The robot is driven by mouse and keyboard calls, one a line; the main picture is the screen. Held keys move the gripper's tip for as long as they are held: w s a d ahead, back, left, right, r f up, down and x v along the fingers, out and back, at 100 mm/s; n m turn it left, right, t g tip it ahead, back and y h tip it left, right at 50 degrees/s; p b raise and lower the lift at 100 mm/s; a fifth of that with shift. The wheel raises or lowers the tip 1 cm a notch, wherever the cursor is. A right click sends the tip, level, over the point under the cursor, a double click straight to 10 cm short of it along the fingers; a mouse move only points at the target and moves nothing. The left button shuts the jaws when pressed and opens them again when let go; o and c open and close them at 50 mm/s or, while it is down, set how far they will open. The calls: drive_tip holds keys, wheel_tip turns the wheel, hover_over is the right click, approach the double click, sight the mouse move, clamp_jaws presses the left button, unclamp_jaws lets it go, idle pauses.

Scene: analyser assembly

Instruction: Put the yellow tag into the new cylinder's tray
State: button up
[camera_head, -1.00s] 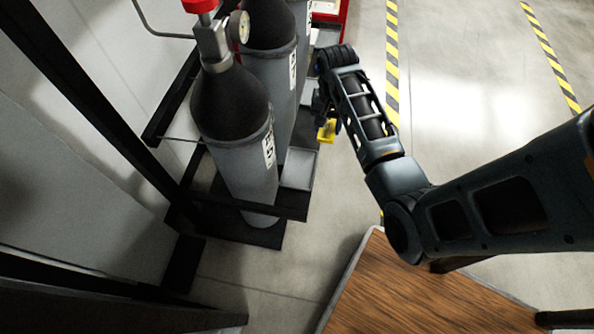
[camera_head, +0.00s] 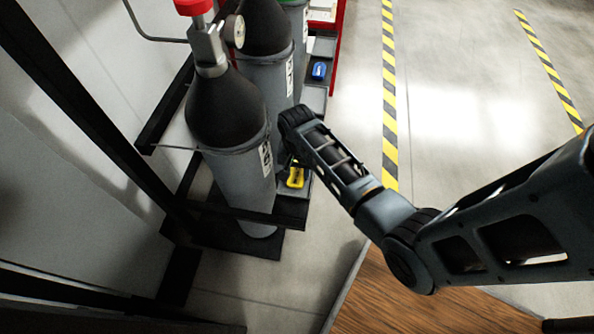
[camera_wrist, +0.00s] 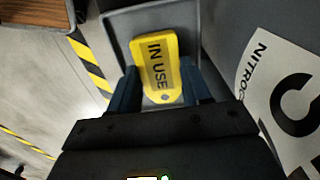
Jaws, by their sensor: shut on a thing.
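The yellow tag (camera_head: 295,177), marked "IN USE", also shows in the wrist view (camera_wrist: 157,62). My gripper (camera_wrist: 163,84) has one finger on each side of the tag and is shut on it. The tag is over the small grey tray (camera_wrist: 112,28) beside the nearest grey cylinder (camera_head: 240,180), within its outline in the wrist view. I cannot tell if the tag touches the tray floor. In the head view my wrist hides part of the tray and most of the fingers. The cylinder's white label (camera_wrist: 285,95) is at the right in the wrist view.
A second cylinder (camera_head: 268,85) stands behind. Farther back, a blue tag (camera_head: 319,70) lies in another tray. A dark rack bar (camera_head: 255,214) crosses in front of the nearest cylinder. A wooden tabletop (camera_head: 400,290) is at the lower right. Floor to the right is open.

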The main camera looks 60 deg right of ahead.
sight(297, 173)
drive_tip(key=shift+f, duration=0.15)
drive_tip(key=o, duration=0.8)
drive_tip(key=shift+c, duration=0.2)
wheel_tip(297, 173, up, 12)
drive_tip(key=p, duration=0.2)
drive_tip(key=shift+p, duration=0.4)
drive_tip(key=s+a+n+t+h, duration=0.2)
drive_tip(key=s+a+n+t, duration=0.5)
drive_tip(key=s+a, duration=0.6)
drive_tip(key=s+a+r+n+t, duration=0.2)
drive_tip(key=s+r, duration=0.1)
drive_tip(key=r, duration=0.5)
drive_tip(key=s+a+r+n+t+y, duration=0.1)
drive_tip(key=s+r+n+t, duration=0.1)
drive_tip(key=r, duration=0.6)
drive_tip(key=s+a+r+n+t+y, duration=0.1)
drive_tip(key=s+a+r+n+t, duration=0.1)
drive_tip(key=r, duration=0.6)
drive_tip(key=s+n+t, duration=0.1)
drive_tip(key=s+t, duration=0.1)
drive_tip(key=s, duration=0.1)
drive_tip(key=shift+s+a+r, duration=0.25)
drive_tip(key=shift+a, duration=0.1)
